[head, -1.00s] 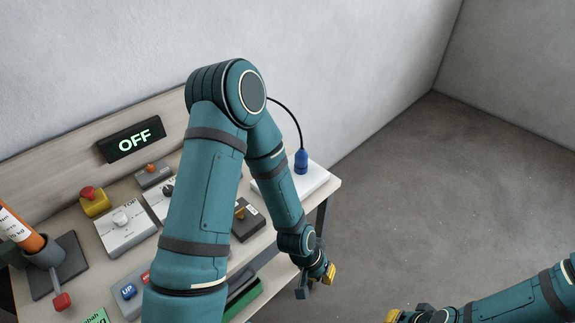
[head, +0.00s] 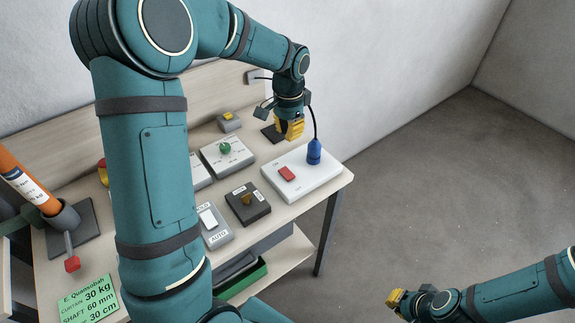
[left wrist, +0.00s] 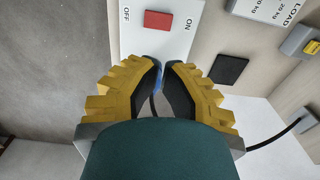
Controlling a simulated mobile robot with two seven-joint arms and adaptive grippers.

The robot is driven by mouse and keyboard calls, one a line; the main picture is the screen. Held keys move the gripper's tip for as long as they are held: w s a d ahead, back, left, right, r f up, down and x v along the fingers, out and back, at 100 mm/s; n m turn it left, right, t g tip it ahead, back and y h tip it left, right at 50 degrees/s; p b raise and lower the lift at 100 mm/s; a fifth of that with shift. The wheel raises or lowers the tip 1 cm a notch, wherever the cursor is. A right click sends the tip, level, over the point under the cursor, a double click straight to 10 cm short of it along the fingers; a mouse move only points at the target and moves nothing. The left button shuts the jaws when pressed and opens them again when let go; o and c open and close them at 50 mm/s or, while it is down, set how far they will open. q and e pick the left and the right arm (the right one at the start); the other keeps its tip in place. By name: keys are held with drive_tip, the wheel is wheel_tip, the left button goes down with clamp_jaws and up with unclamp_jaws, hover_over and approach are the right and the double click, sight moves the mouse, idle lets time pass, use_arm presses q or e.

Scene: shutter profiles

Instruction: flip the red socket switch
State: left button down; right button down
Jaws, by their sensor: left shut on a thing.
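The red socket switch (head: 287,173) is a rocker on a white plate (head: 308,189) at the bench's right end. In the left wrist view the red switch (left wrist: 158,20) lies beyond the fingertips, between OFF and ON marks; its tilt is unclear. A blue plug (head: 314,153) with a black cord stands upright on the plate. My left gripper (head: 290,128) is above the plate's back edge, beside the plug.
A dark box with a yellow-brown knob (head: 247,201), a white box with a green knob (head: 226,155) and a white rocker box (head: 211,223) stand left of the plate. The cord (head: 315,122) arches close to my left gripper. Floor at right is clear.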

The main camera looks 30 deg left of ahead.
sight(288, 171)
idle(0.3)
use_arm(q)
wheel_tip(288, 171, down, 14)
drive_tip(key=shift+a+f+b, duration=0.1)
drive_tip(key=shift+b, duration=0.75)
